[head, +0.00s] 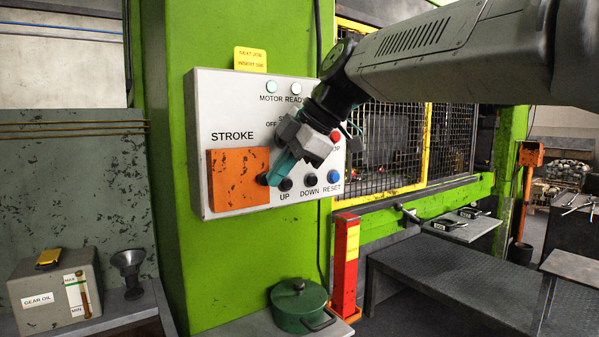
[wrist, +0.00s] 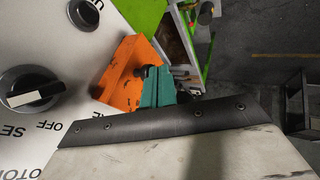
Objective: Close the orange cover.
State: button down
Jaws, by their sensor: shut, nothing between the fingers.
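The orange cover (head: 237,177) is a scuffed box-shaped flap on the grey control panel (head: 230,108), below the word STROKE. Its front face looks flat against the panel area in the head view. In the wrist view the orange cover (wrist: 128,72) stands out from the panel as a block. My gripper (head: 268,178) has teal fingers, shut and empty, with the tips at the cover's right edge beside a black knob. In the wrist view my gripper (wrist: 156,75) overlaps the cover's edge; I cannot tell whether they touch.
Black UP (head: 285,184) and DOWN (head: 312,183) buttons and a blue RESET button (head: 334,176) sit close by my gripper. A red button (head: 335,137) is above RESET. A green pot (head: 299,306) stands below the panel. A mesh guard (head: 395,140) is at the right.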

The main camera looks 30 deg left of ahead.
jog(key=shift+w, duration=0.2)
dwell(0.4)
jog(key=s+d+f+v, duration=0.1)
jog(key=d+v, duration=0.1)
jog(key=v, duration=1)
jog(key=shift+s+f, duration=0.25)
